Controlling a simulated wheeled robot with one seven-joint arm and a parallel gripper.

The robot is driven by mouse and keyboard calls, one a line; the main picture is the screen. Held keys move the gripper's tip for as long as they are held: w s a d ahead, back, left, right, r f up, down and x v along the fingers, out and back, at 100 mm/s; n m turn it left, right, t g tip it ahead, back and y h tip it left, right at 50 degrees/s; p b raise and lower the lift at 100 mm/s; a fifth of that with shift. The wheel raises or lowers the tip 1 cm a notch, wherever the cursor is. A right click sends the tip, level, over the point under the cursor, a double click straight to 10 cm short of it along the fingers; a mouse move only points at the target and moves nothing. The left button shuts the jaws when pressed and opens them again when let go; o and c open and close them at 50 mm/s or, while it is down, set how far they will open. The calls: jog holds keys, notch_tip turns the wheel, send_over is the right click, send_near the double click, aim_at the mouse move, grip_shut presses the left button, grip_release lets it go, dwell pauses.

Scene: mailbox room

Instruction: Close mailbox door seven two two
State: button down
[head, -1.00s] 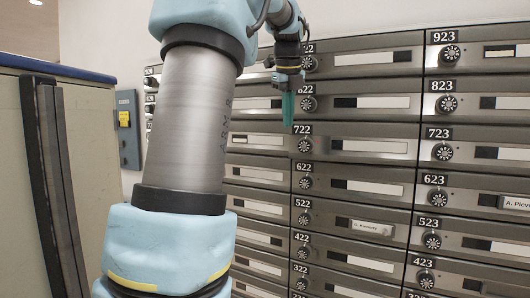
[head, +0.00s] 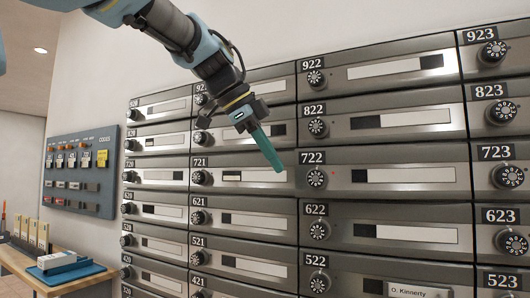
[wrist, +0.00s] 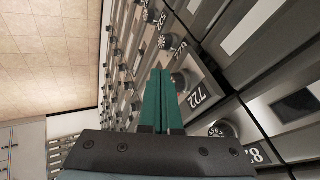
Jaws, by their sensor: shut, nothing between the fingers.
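Mailbox door 722 (head: 395,175) is in the middle right of the head view. The fingertips are just left of the 722 plate, in front of the right end of door 721. In the wrist view my gripper (wrist: 160,75) has its two fingers together. I cannot tell whether it touches the doors.
Door 723 (head: 508,176) is to the right. A code panel (head: 82,170) hangs on the left wall above a wooden table (head: 70,282) with a blue tray.

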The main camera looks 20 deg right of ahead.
aim_at(298, 180)
jog(key=w+d+f+p, duration=0.3)
jog(key=w+d+f, duration=0.1)
jog(key=d, duration=0.2)
jog(key=shift+f, duration=0.35)
jog(key=w+d, duration=0.1)
jog(key=w+d+m, duration=0.1)
jog(key=w, duration=0.1)
jog(key=shift+w+d+g, duration=0.1)
jog(key=shift+g, duration=0.3)
jog(key=shift+w+d+r+m, duration=0.1)
jog(key=shift+w+d+m, duration=0.1)
jog(key=shift+w+m, duration=0.1)
